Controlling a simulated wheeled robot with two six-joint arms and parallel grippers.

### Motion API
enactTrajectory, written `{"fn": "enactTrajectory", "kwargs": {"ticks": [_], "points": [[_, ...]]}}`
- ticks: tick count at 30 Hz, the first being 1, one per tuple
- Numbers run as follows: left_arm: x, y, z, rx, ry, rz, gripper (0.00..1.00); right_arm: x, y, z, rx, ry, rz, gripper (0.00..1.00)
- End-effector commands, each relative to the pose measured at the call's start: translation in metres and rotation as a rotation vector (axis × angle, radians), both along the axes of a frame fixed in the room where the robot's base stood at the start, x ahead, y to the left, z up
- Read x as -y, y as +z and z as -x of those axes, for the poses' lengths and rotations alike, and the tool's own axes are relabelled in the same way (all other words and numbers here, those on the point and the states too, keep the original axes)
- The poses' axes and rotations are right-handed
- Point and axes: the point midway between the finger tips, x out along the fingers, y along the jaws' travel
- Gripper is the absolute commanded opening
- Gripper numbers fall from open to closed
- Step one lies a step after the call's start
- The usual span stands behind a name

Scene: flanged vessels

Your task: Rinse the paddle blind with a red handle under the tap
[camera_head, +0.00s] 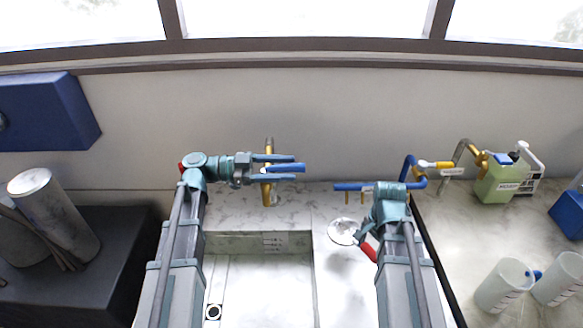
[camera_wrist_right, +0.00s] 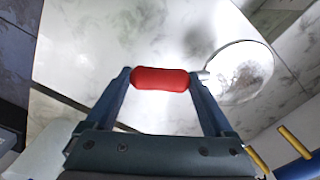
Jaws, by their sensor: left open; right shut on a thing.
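The paddle blind has a round pale disc (camera_head: 342,232) and a red handle (camera_head: 368,252). My right gripper (camera_wrist_right: 160,80) is shut on the red handle (camera_wrist_right: 158,79); the disc (camera_wrist_right: 240,72) sticks out to the right in the right wrist view. In the head view the disc appears over the pale surface right of the sink basin (camera_head: 262,285); its height is unclear. The brass tap (camera_head: 269,146) stands behind the basin with a blue lever (camera_head: 290,168). My left gripper (camera_head: 285,168) is open, its fingers on either side of the lever; contact cannot be told.
A blue bar with brass pegs (camera_head: 350,187) is behind my right gripper. A cylinder (camera_head: 50,212) stands left. The basin looks empty.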

Motion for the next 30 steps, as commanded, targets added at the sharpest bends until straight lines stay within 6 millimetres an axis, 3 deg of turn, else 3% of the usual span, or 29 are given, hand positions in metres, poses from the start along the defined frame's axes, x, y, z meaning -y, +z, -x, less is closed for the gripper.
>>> {"fn": "enactTrajectory", "kwargs": {"ticks": [6,17,27,30], "points": [[0.018,0.0,0.0,0.0,0.0,0.0,0.58,0.0,0.0,0.0,0.001,0.0,-0.001,0.0],[0.021,0.0,0.0,0.0,0.0,0.0,0.58,0.0,0.0,0.0,0.001,0.0,-0.001,0.0],[0.02,0.0,0.0,0.0,0.0,0.0,0.0,0.0,0.0,0.0,0.001,0.0,-0.001,0.0],[0.02,0.0,0.0,0.0,0.0,0.0,0.0,0.0,0.0,0.0,0.001,0.0,-0.001,0.0]]}}
